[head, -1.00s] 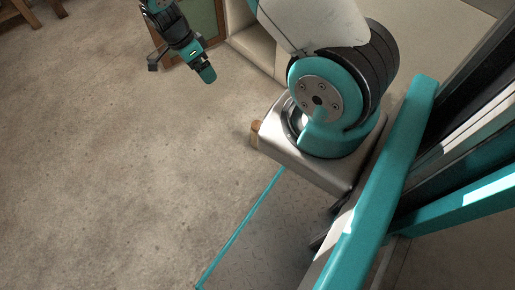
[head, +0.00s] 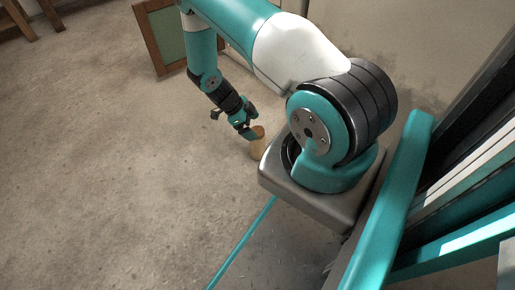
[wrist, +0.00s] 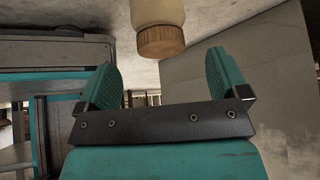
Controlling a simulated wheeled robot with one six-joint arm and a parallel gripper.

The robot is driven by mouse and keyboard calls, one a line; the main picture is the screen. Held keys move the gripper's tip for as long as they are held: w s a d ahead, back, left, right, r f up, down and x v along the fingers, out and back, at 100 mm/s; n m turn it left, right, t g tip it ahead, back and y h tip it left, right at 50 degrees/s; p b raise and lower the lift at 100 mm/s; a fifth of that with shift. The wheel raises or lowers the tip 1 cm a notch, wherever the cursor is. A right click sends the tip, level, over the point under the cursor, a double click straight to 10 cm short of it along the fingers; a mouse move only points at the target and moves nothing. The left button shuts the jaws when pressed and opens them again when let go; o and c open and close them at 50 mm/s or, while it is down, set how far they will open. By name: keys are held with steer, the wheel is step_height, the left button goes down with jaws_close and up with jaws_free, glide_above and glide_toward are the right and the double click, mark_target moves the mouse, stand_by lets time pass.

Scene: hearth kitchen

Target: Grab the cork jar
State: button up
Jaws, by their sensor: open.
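The cork jar (head: 257,149) shows in the head view as a small tan shape beside my arm's base, partly hidden by it. In the wrist view it is a pale jar (wrist: 157,12) with a brown cork lid (wrist: 160,41), upside down in the picture and cut off by the top edge. My gripper (wrist: 164,75) is open and empty. The lid lies beyond the fingertips, between their lines and nearer the left-right middle, apart from both fingers. In the head view my gripper (head: 243,127) is right next to the jar's top.
A wood-framed green panel (head: 166,38) stands at the top of the head view, behind my arm. Wooden legs (head: 47,14) show at the upper left. The concrete floor (head: 100,160) on the left is bare.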

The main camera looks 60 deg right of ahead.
mark_target(257, 130)
steer(key=b+x, duration=0.1)
steer(key=x, duration=0.1)
steer(key=b+x, duration=0.3)
steer(key=x, duration=0.1)
steer(key=shift+w+f+b, duration=0.15)
steer(key=shift+f+b, duration=0.15)
steer(key=shift+f, duration=0.1)
steer(key=shift+r, duration=0.15)
steer(key=c, duration=1.6)
steer(key=shift+r, duration=0.1)
